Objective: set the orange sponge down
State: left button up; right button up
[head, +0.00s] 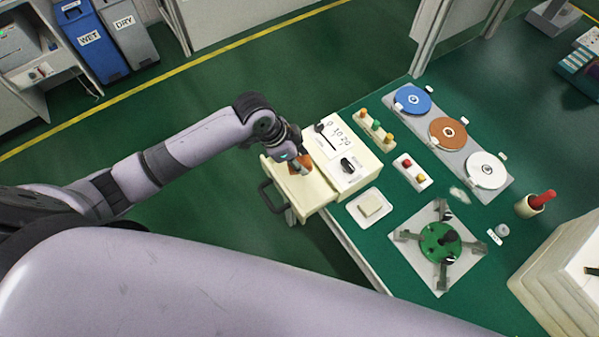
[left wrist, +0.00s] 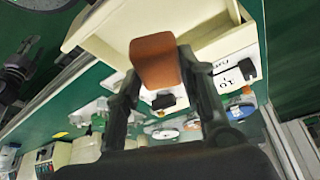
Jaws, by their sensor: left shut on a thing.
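The orange sponge (head: 301,162) is in my left gripper (head: 297,165), above the cream drawer (head: 292,192) that stands open from the cream cabinet at the edge of the green table. In the left wrist view the sponge (left wrist: 155,62) sits between the two dark fingers of my left gripper (left wrist: 152,75), which are shut on it. The open drawer (left wrist: 215,40) is behind the sponge in that view. I cannot tell whether the sponge touches the drawer. My right gripper is not in view.
The cream cabinet (head: 340,150) has a dark knob on top. A white dish with a pale block (head: 370,204) lies beside it. Blue, brown and white discs (head: 447,133) lie on a grey plate. A green round fixture (head: 440,242) stands nearer. The green floor left of the table is clear.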

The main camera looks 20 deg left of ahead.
pick_arm(q)
notch_tip(320, 180, down, 9)
jog(key=shift+r+p, duration=0.2)
jog(key=shift+p, duration=0.15)
jog(key=shift+f, duration=0.15)
jog(key=o, duration=1)
jog(key=b+v, duration=0.1)
jog(key=v, duration=1.1)
jog(key=shift+w+r, duration=0.1)
jog(key=shift+r, duration=0.15)
